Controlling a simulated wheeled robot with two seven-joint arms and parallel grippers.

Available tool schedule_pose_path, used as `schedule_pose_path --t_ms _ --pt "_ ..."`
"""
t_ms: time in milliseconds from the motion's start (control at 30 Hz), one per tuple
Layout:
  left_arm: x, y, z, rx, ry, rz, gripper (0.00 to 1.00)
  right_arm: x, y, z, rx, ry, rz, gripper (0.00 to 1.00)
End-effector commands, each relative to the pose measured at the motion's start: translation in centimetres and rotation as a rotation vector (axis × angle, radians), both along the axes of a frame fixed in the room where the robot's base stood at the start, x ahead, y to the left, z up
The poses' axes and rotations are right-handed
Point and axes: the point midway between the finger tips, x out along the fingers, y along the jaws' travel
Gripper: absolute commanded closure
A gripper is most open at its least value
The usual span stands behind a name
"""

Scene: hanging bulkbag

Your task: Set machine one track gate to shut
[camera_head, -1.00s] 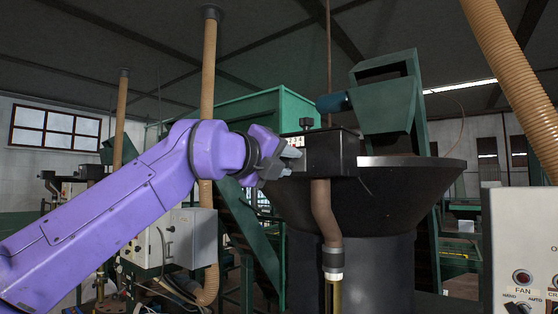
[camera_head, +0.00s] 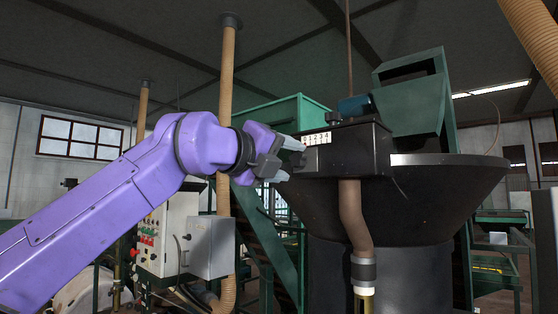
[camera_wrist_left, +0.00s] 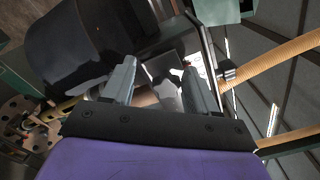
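A black box (camera_head: 345,150) sits at the rim of a dark bowl, with a white scale strip marked 1 2 3 4 (camera_head: 317,139) on its left face. I take this box to be the track gate; its setting is not clear. My left gripper (camera_head: 286,160) is at the box's left end, fingers apart, one above the other. A small dark part (camera_head: 299,159) shows near the fingertips; whether they touch it is unclear. In the left wrist view the gripper (camera_wrist_left: 158,70) is open, with a light metal plate (camera_wrist_left: 165,85) beyond and between the fingers. My right gripper is not in view.
The wide dark bowl (camera_head: 430,195) fills the right, with a brown pipe (camera_head: 355,215) below the box. A tan hose (camera_head: 226,100) rises behind my left arm. A grey control cabinet (camera_head: 208,247) stands at lower left.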

Motion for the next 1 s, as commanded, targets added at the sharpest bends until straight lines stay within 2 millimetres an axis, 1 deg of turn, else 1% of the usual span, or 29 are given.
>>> schedule_pose_path --t_ms 167,267,367,500,600,700,800,1000 --pt "-0.1 -0.2 -0.1 0.002 0.001 -0.002 0.42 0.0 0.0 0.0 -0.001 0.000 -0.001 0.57" --pt "-0.6 0.3 -0.3 0.001 0.000 -0.002 0.42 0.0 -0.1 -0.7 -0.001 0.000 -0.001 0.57" --pt "-2.2 1.3 -0.6 0.001 -0.003 -0.003 0.42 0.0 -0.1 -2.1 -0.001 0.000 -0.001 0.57" --pt "-5.0 3.3 -0.6 0.001 -0.003 -0.003 0.42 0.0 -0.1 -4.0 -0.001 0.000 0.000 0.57" --pt "-6.7 4.3 -0.6 0.002 -0.002 -0.005 0.42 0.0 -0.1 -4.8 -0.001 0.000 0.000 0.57" --pt "-7.9 5.1 -0.4 0.004 0.000 -0.005 0.42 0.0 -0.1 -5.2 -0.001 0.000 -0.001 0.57" --pt "-8.4 5.5 -0.2 0.005 0.000 -0.003 0.42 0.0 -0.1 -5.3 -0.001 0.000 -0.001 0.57" --pt "-8.5 5.6 -0.1 0.005 0.000 -0.004 0.42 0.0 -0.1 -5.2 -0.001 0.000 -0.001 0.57"
